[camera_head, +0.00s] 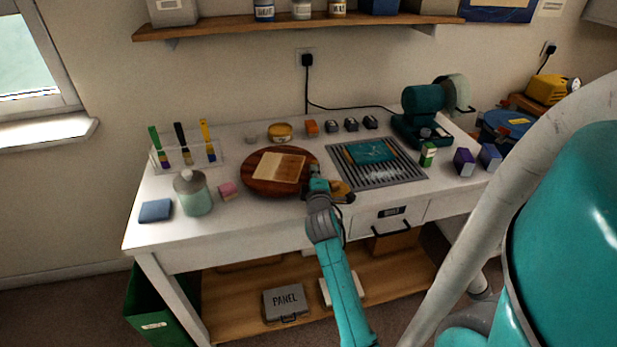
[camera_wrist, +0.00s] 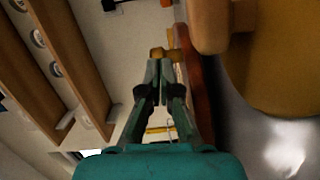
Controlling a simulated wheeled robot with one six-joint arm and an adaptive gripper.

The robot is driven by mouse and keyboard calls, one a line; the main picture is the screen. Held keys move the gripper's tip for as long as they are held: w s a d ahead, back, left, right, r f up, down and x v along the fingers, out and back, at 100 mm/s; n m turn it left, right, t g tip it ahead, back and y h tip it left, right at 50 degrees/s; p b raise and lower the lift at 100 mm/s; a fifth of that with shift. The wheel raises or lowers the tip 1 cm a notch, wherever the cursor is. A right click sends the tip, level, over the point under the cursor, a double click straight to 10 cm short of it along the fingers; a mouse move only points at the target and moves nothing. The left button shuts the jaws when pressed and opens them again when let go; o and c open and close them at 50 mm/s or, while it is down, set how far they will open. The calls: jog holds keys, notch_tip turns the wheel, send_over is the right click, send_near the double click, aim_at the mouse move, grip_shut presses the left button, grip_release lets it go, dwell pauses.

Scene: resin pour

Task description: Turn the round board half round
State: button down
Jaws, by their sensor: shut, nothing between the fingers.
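The round board (camera_head: 251,184) is dark reddish-brown wood and lies on the white table, left of my gripper. A pale wooden panel (camera_head: 278,167) lies flat on it. My gripper (camera_head: 315,172) is at the board's right edge, low over the table. In the wrist view my gripper (camera_wrist: 158,64) has its fingers together with nothing between them. The board's reddish-brown edge (camera_wrist: 195,85) runs close beside the fingers. I cannot tell whether they touch it. A yellow object (camera_head: 343,192) sits just right of my gripper, partly hidden; a large yellow surface fills the wrist view's right side.
A lidded jar (camera_head: 194,196), a pink block (camera_head: 228,191) and a rack with coloured tools (camera_head: 186,152) stand left of the board. A yellow tin (camera_head: 281,132) is behind it. A slatted tray (camera_head: 386,177) with a teal sheet lies right.

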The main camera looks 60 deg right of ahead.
jog(key=shift+w+d, duration=0.15)
jog(key=shift+d, duration=0.9)
jog(key=shift+w+d, duration=0.15)
jog(key=shift+d, duration=0.85)
